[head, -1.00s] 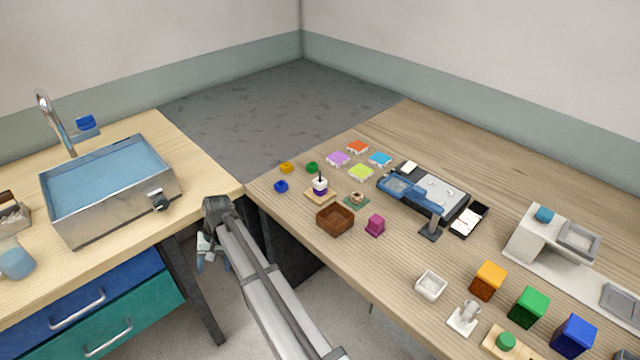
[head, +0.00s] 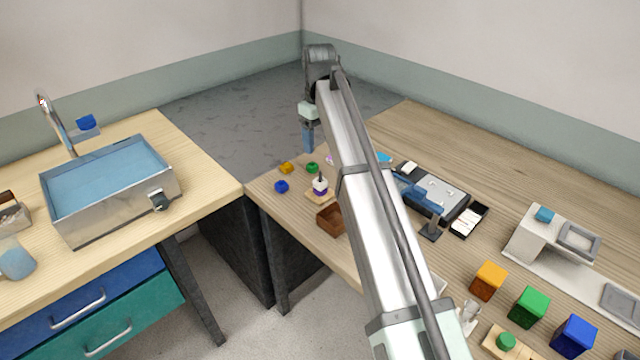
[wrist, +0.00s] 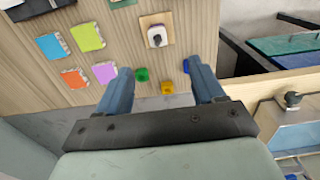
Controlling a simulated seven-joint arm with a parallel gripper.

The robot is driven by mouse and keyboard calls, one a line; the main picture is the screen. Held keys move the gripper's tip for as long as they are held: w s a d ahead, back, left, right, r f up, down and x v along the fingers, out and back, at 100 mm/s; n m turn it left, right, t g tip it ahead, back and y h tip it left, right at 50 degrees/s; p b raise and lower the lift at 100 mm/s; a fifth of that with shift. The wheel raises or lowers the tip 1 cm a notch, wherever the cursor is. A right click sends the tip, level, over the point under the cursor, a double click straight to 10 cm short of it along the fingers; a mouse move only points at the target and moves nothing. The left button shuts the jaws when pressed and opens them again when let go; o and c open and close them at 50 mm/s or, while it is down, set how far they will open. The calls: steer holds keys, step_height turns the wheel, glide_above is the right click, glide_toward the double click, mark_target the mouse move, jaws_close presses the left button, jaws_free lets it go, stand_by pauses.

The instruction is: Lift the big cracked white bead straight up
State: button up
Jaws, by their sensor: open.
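A white bead (head: 320,181) sits over a purple piece (head: 320,191) on a dark upright peg, on a small wooden base (head: 313,197). Cracks are too small to make out. In the wrist view the white bead (wrist: 157,36) is seen from above, on its wooden base beyond the fingertips. My gripper (head: 308,148) is open and empty, with its blue fingers pointing down, high above the table's far left corner. In the wrist view my gripper (wrist: 158,66) shows both fingers spread apart, with small beads beyond them.
Blue (head: 281,187), yellow (head: 286,168) and green (head: 312,168) beads lie near the stand. Coloured tiles (wrist: 87,37) lie beside it. A brown box (head: 330,220) stands in front. My arm hides part of the table. A sink (head: 110,190) is on the left counter.

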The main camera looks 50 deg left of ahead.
glide_above(320, 177)
step_height(320, 177, down, 8)
steer(key=r, duration=0.1)
steer(key=shift+w+a+f, duration=0.1)
steer(key=shift+f, duration=1.6)
steer(key=shift+w+a+f, duration=0.1)
steer(key=shift+f, duration=1.55)
steer(key=c, duration=1.1)
steer(key=shift+r, duration=0.1)
step_height(320, 177, up, 10)
